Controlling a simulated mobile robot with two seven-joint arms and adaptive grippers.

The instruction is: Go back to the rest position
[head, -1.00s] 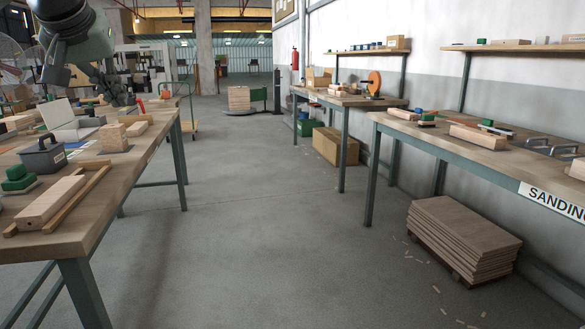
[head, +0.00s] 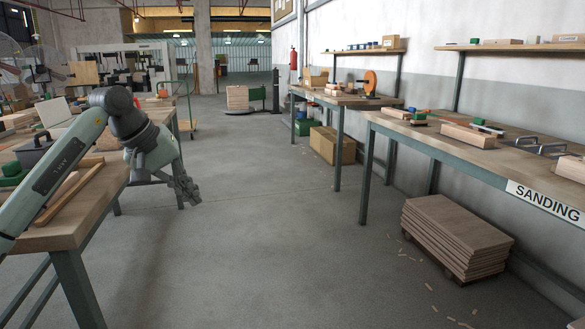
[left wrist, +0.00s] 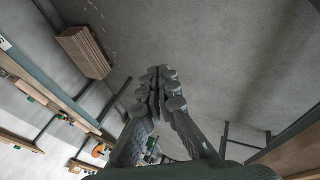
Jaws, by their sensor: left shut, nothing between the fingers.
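My left gripper (head: 191,195) hangs over the aisle floor, just off the right edge of the left workbench (head: 105,205). Its fingers are shut with nothing between them, and they also show closed together in the left wrist view (left wrist: 160,82). My left arm crosses in front of the left workbench and hides part of the things on it. My right gripper is in neither view.
The sanding bench (head: 480,158) stands on the right with blocks and tools on it. A stack of boards (head: 455,235) lies on the floor below it. A cardboard box (head: 333,145) stands farther back. The aisle floor (head: 270,230) between the benches is clear.

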